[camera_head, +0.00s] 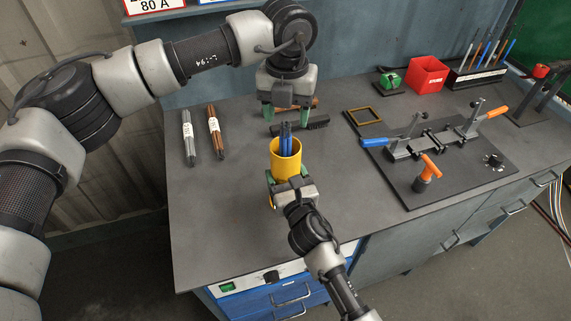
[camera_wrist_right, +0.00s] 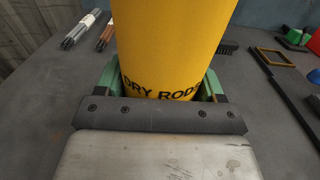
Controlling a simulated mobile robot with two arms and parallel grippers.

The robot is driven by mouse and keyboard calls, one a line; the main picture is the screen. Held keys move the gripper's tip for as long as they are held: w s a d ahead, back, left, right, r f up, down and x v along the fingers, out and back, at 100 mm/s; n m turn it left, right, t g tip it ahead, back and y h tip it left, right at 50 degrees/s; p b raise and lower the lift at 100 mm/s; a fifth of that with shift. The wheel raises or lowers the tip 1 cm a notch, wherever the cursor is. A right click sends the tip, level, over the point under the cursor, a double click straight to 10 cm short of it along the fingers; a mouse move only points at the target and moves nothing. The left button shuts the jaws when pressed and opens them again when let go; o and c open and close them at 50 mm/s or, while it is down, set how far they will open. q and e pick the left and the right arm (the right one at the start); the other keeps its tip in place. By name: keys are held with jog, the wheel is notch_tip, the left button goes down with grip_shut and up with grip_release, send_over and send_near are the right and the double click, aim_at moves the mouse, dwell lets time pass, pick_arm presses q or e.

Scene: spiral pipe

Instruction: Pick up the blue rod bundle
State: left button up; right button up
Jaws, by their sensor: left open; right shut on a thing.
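The blue rod bundle (camera_head: 286,138) stands upright in a yellow cup (camera_head: 286,160) and sticks out above its rim. My right gripper (camera_head: 287,180) is shut around the cup from the near side. In the right wrist view the cup (camera_wrist_right: 172,45) reads "DRY RODS" and sits between the green fingers; the rods do not show there. My left gripper (camera_head: 287,110) points down, open and empty, behind and above the cup. Its fingers are apart from the blue rods.
Grey rods (camera_head: 189,138) and brown rods (camera_head: 214,133) lie at the left of the workbench (camera_head: 225,215). A black brush (camera_head: 303,126) lies behind the cup. A clamp fixture (camera_head: 430,140) on a dark plate, a red bin (camera_head: 427,74) and a rod rack (camera_head: 477,75) stand to the right.

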aim_at(286, 136)
pick_arm(q)
notch_tip(286, 136, down, 6)
jog(key=shift+w+a+f, duration=0.1)
jog(key=shift+a+f, duration=0.05)
jog(key=shift+f, duration=0.1)
jog(key=shift+r, duration=0.1)
jog(key=c, duration=1)
